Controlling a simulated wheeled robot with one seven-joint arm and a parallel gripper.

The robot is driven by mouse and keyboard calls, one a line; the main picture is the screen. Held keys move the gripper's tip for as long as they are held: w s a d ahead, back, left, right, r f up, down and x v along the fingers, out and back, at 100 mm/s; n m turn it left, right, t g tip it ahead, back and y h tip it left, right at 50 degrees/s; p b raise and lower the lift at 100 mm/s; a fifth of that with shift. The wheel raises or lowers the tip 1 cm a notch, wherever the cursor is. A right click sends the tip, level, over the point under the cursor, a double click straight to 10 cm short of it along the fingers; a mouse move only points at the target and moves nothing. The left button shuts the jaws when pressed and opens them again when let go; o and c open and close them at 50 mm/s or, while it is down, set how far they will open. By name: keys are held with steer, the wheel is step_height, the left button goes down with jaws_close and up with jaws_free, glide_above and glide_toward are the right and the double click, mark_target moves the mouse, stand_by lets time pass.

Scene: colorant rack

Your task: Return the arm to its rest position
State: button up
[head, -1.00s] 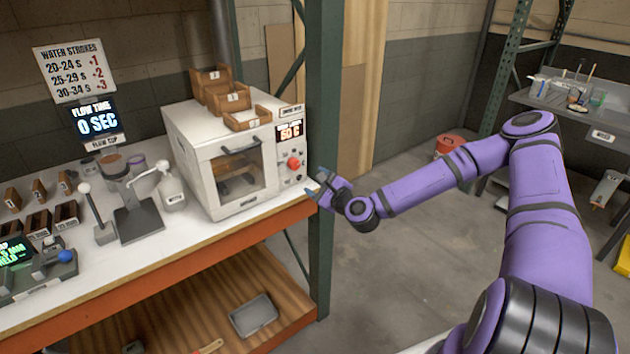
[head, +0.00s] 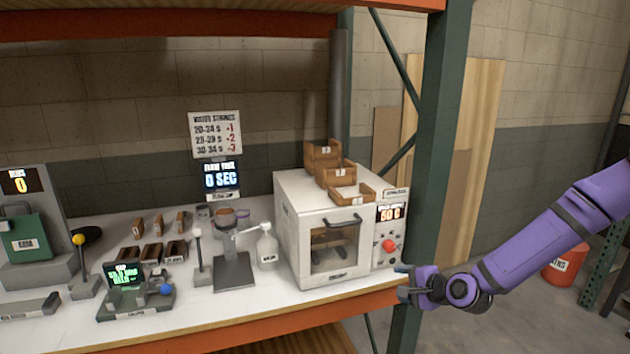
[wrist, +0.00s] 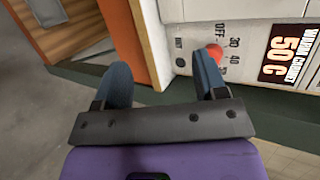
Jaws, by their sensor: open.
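My purple arm (head: 545,245) reaches in from the right in the head view. My gripper (head: 402,283) is near the front right corner of the white cabinet, by the green rack post. In the wrist view my gripper (wrist: 163,80) shows two blue-grey fingers spread apart with nothing between them. The cabinet's control panel (wrist: 235,50) lies beyond the right finger, with the red knob (wrist: 213,53) close to that fingertip. I cannot tell whether the finger touches the panel.
The white cabinet (head: 291,222) has a shut glass door and a 50 C display (head: 390,213). Wooden bins (head: 322,155) stand on top of it. The green post (head: 440,150) is close by my gripper. A pump bottle (head: 267,250) stands left of the cabinet.

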steer(key=s+d+r+n+g+h, duration=0.1)
steer(key=s+d+r+n+h, duration=0.2)
steer(key=r, duration=0.4)
steer(key=s+d+r+n+g+h, duration=0.1)
steer(key=s+r+n+g+h, duration=0.15)
steer(key=s+r, duration=0.35)
steer(key=s+d+r+n+g+h, duration=0.1)
steer(key=s+d+r+n+h, duration=0.2)
steer(key=r, duration=0.4)
steer(key=s+r+n, duration=0.1)
steer(key=s+r, duration=0.3)
steer(key=s, duration=0.3)
steer(key=s+r+n, duration=0.2)
steer(key=s+r, duration=0.2)
steer(key=s, duration=0.4)
steer(key=s+r+n+y, duration=0.1)
steer(key=s+r, duration=0.4)
steer(key=s, duration=0.2)
steer(key=shift+s+d, duration=0.15)
steer(key=shift+s, duration=0.25)
